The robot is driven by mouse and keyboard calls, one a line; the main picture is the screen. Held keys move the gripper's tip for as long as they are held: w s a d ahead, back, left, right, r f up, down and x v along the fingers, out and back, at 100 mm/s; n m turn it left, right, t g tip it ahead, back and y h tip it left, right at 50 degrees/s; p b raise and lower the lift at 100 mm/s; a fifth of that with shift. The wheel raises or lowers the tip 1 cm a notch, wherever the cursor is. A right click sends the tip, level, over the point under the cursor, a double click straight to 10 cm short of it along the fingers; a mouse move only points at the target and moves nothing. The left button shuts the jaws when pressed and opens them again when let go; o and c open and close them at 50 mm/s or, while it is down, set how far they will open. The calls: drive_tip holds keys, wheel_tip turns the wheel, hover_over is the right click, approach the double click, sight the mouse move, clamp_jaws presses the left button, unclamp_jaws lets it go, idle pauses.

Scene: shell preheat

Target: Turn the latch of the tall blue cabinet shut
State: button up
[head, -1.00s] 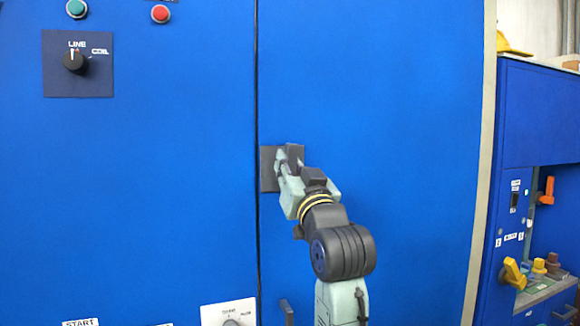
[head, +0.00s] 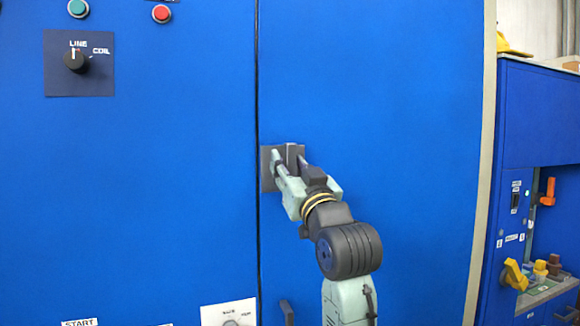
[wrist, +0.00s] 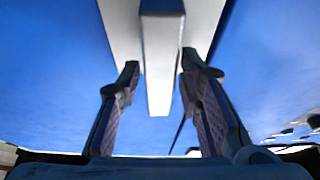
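The tall blue cabinet (head: 370,80) fills most of the head view. Its latch has a dark square plate (head: 267,180) beside the door seam, with a short grey handle (head: 290,152) standing upright on it. My gripper (head: 290,162) is at the latch, its fingers apart on either side of the handle. In the wrist view the handle (wrist: 160,75) is a pale bar between the fingertips of my gripper (wrist: 158,78). A gap shows at the left finger; the right finger is close to the bar, and contact there is unclear. My arm hides the plate's lower right part.
A black selector knob (head: 75,60) and green and red buttons are at the upper left. A small dark handle (head: 287,312) is low on the door. A second blue cabinet (head: 540,110) with orange and yellow levers stands at the right. The door around the latch is clear.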

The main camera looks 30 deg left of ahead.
drive_tip(key=shift+o, duration=0.3)
drive_tip(key=v, duration=1.2)
drive_tip(key=shift+s+a, duration=0.15)
